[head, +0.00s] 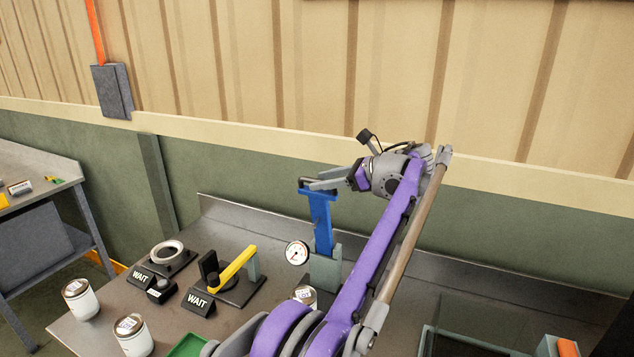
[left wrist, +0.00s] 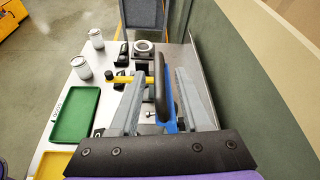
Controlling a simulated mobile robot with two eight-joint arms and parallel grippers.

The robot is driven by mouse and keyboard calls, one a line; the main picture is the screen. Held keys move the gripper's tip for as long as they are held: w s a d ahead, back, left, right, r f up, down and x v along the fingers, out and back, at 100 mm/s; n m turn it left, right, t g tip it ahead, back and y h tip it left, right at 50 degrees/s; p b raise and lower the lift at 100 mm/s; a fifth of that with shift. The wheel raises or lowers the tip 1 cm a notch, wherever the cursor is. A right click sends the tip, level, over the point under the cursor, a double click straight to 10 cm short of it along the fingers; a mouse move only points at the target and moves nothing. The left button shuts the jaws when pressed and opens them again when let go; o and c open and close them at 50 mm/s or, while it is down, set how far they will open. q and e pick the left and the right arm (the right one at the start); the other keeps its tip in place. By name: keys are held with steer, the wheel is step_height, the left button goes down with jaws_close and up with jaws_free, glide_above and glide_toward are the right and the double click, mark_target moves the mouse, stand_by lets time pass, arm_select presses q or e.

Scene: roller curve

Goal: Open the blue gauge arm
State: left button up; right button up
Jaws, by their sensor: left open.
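The blue gauge arm (head: 321,222) stands upright on a grey block (head: 325,268) on the bench, beside a round white gauge (head: 297,253). My left gripper (head: 312,184) is open at the top of the blue arm, its fingers pointing left in the head view. In the left wrist view, the blue arm (left wrist: 170,108) shows between the two spread fingers, partly hidden by a dark rounded bar (left wrist: 160,85). I cannot tell whether either finger touches it. My right gripper is not in view.
A yellow arm (head: 232,268) on a black base, a round ring fixture (head: 168,252) and black WAIT signs (head: 198,302) stand left of the gauge. White jars (head: 81,299) and a green tray (head: 188,346) are nearer the front. A wall rises behind the bench.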

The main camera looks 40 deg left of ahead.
arm_select(q)
steer(key=v, duration=0.8)
steer(key=shift+d, duration=0.2)
